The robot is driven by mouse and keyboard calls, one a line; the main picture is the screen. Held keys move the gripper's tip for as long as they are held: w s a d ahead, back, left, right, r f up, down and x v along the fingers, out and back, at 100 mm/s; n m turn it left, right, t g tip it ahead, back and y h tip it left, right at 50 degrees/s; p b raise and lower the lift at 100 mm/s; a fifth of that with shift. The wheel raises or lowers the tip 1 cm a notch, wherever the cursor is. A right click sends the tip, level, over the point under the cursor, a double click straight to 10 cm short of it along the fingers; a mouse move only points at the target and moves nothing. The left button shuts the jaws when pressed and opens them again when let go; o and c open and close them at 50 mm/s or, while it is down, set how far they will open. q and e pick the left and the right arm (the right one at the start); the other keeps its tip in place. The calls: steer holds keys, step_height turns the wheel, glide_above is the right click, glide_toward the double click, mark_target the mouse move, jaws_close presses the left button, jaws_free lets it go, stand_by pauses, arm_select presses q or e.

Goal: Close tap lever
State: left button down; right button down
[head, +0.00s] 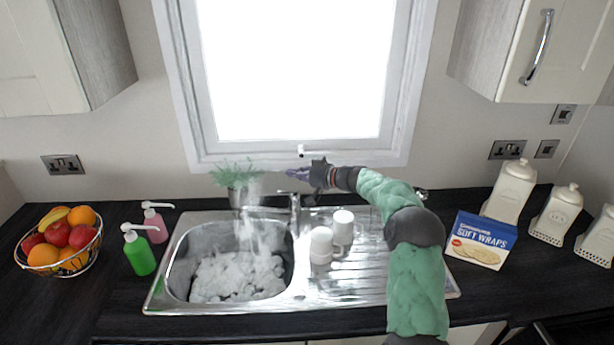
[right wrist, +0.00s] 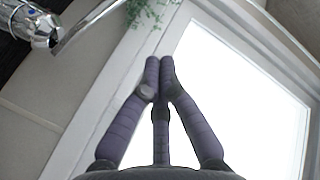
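The chrome tap (head: 294,208) stands at the back edge of the steel sink (head: 180,275), upright, just right of the bowl. Whitish water (head: 246,232) pours into the bowl, where white foam or froth lies. My right gripper (head: 298,174) is above the tap, in front of the window's lower frame, pointing left. In the right wrist view its purple fingers (right wrist: 160,62) meet at the tips with nothing between them. The tap also shows there at the upper left (right wrist: 38,28), apart from the fingers. I cannot clearly make out the lever. My left gripper is out of view.
A potted plant (head: 237,180) stands behind the bowl. Soap bottles (head: 139,254) and a fruit basket (head: 62,255) are left; a wraps box (head: 481,240) and white canisters (head: 510,190) are right.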

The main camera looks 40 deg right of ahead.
mark_target(289, 191)
steer(key=shift+s+a+f+b, duration=0.15)
steer(key=shift+a+f, duration=0.2)
steer(key=shift+f, duration=0.25)
steer(key=shift+w+a+f+b, duration=0.1)
steer(key=shift+a+f+b, duration=0.2)
steer(key=shift+f, duration=0.35)
steer(key=shift+s+a+f+b, duration=0.1)
steer(key=shift+a+f, duration=0.3)
steer(key=shift+f, duration=0.2)
